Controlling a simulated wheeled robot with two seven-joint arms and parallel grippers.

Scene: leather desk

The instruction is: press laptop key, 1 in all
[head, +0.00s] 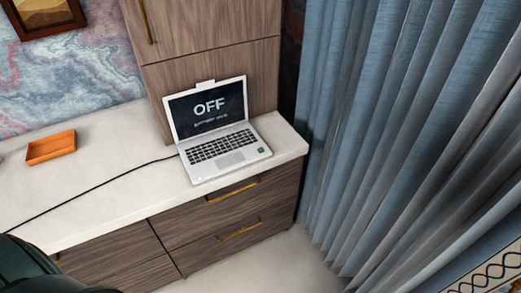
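An open silver laptop (227,160) stands on the white countertop, near its right end. Its dark screen (208,109) shows the word OFF in large white letters, with a smaller line below that is too small to read. The black keyboard (221,145) faces the front of the counter. A small green mark (261,150) is at the right front corner of the laptop's base. Neither of my grippers is in the head view.
An orange tray (51,148) lies on the white countertop (110,190) at left. A black cable (90,190) runs across it to the laptop. A wooden cabinet (245,62) stands behind the laptop. Blue curtains (390,130) hang at right. The counter's middle is otherwise clear.

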